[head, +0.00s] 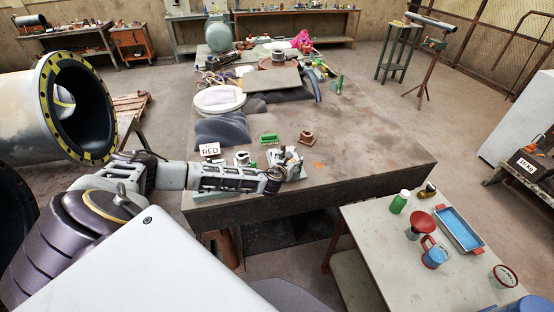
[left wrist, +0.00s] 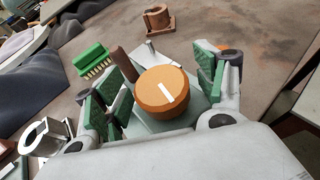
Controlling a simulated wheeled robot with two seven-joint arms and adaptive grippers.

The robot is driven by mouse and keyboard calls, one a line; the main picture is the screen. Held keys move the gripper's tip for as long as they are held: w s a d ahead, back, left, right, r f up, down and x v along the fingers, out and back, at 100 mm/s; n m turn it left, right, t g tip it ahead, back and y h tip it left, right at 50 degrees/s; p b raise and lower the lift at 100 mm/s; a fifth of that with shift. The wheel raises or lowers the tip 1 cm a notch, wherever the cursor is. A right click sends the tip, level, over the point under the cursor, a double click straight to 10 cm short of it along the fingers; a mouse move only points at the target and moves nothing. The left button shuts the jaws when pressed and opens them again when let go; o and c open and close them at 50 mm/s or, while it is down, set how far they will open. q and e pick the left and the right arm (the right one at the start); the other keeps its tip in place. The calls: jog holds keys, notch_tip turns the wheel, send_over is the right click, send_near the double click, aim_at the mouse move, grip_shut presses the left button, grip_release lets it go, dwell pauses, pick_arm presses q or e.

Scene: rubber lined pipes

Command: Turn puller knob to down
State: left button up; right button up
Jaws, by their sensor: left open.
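The puller knob is a round orange knob (left wrist: 163,95) with a white line on its face, set on a grey-green base. In the left wrist view the line slants from upper left to lower right. My left gripper (left wrist: 170,76) is open, its green-padded fingers on either side of the knob. Gaps show between the pads and the knob, clearest on the right; contact on the left side is hard to tell. In the head view my left gripper (head: 287,164) is at the near edge of the big table, and the knob cannot be made out there. My right gripper is not in view.
A green brush-like block (left wrist: 92,58) and a brown clamp (left wrist: 157,19) lie beyond the knob. A pale ring-shaped clip (left wrist: 45,137) is at left. A side table (head: 375,240) holds cups and a blue tray.

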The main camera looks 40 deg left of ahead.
pick_arm(q)
jog(key=shift+m+h, duration=1.4)
jog(key=shift+h, duration=0.3)
jog(key=shift+m+h+b, duration=0.95)
jog(key=shift+m+h, duration=0.15)
jog(key=shift+h, duration=0.2)
jog(key=shift+s+f+m+h+b, duration=0.1)
jog(key=shift+m+h+b, duration=0.25)
jog(key=shift+m+h, duration=0.15)
jog(key=shift+v, duration=1.3)
jog(key=s+a+r+b, duration=0.1)
jog(key=s+r, duration=0.3)
jog(key=shift+r, duration=0.4)
jog(key=shift+s, duration=0.15)
jog(key=shift+b, duration=0.3)
